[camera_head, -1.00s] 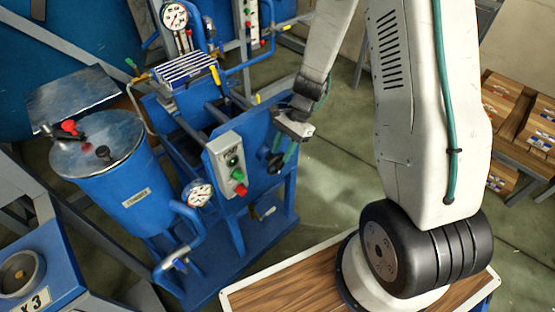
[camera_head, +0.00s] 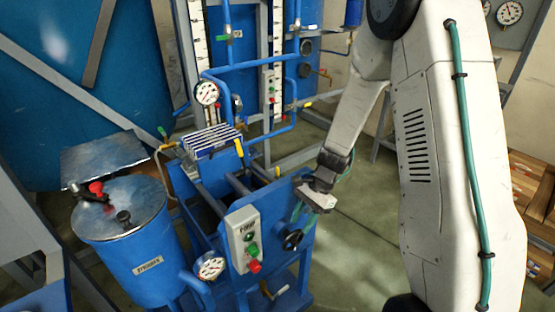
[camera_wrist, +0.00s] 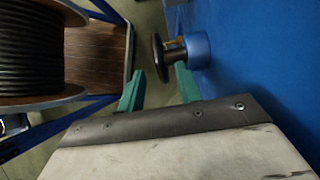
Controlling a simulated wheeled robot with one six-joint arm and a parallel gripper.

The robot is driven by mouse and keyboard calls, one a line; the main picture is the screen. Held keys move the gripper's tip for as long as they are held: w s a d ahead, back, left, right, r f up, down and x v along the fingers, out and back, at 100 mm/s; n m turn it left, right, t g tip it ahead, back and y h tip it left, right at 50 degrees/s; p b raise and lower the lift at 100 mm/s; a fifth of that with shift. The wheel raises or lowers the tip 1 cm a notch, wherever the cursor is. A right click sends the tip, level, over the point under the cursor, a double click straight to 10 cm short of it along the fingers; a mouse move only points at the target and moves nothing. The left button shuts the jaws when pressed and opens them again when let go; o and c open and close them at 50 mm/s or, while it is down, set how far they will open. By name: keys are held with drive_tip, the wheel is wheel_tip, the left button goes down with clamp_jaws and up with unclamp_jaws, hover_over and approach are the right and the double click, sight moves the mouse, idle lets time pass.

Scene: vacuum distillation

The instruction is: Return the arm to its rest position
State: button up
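My gripper (camera_head: 302,211) is at the end of my bent arm, in front of the blue machine (camera_head: 206,187). Its two teal fingers are spread apart, and the wrist view (camera_wrist: 159,86) shows nothing held between them. A black round knob (camera_head: 292,240) on the machine's side is just below the fingers in the head view. In the wrist view the knob (camera_wrist: 160,58) sits on a blue cylinder (camera_wrist: 197,50) beyond the fingertips. I cannot tell whether a finger touches it. My upper arm fills the right of the head view.
A grey control box (camera_head: 243,240) with green and red buttons is left of the knob. A blue lidded drum (camera_head: 150,266) and a gauge (camera_head: 210,266) stand further left. Boxes (camera_head: 535,200) lie on a shelf at right. Green floor (camera_head: 365,235) is clear beside the machine.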

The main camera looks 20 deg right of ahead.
drive_tip(key=s+r+n+t+h, duration=0.1)
drive_tip(key=s+r+n+h, duration=0.1)
drive_tip(key=s+r+n, duration=0.5)
drive_tip(key=s+r+n+t+h, duration=0.2)
drive_tip(key=s+r+n, duration=0.5)
drive_tip(key=s+r, duration=0.9)
wheel_tip(320, 180, up, 6)
drive_tip(key=shift+a+f+h, duration=0.1)
drive_tip(key=shift+a+h, duration=0.05)
drive_tip(key=shift+h, duration=0.65)
